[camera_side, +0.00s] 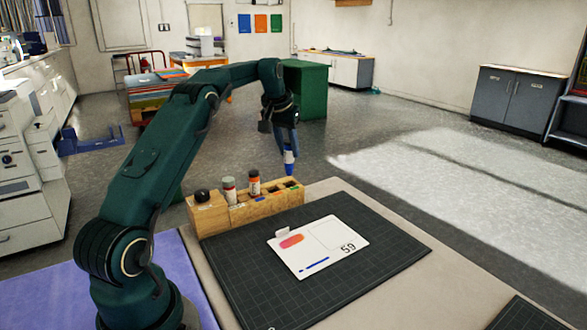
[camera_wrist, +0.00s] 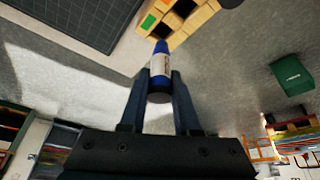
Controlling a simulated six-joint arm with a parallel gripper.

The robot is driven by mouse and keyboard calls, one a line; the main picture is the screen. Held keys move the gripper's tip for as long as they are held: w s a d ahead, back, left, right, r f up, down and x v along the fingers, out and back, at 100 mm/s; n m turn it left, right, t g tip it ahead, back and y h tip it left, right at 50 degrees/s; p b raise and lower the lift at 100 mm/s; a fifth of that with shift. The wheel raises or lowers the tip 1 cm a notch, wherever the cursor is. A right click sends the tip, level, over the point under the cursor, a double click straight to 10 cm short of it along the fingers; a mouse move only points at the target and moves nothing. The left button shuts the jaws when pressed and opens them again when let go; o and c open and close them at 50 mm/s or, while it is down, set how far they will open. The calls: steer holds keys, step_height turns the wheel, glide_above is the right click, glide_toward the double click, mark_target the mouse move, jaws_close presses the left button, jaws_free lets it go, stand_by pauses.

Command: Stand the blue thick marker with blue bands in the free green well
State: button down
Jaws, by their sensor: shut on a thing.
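The blue marker (camera_side: 289,158) has a white middle section and blue ends. My gripper (camera_side: 287,143) is shut on it and holds it roughly upright in the air, above and behind the right end of the wooden rack. In the wrist view the marker (camera_wrist: 161,66) sits between the two fingers of my gripper (camera_wrist: 160,84), its blue end towards the rack. The wooden rack (camera_side: 240,216) shows again in the wrist view (camera_wrist: 204,17), with dark open wells and a green patch (camera_wrist: 149,22) near one end. A green patch (camera_side: 291,184) also shows at its right end.
A white card (camera_side: 318,246) marked 59 lies on the dark cutting mat (camera_side: 385,252). The mat's right part is clear.

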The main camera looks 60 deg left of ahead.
mark_target(287, 160)
steer(key=shift+f, duration=0.2)
steer(key=shift+f, duration=0.7)
steer(key=shift+f, duration=0.75)
steer(key=shift+f, duration=0.2)
steer(key=shift+f, duration=0.2)
stand_by(0.4)
steer(key=shift+f, duration=0.3)
steer(key=shift+f, duration=0.15)
steer(key=shift+f, duration=0.35)
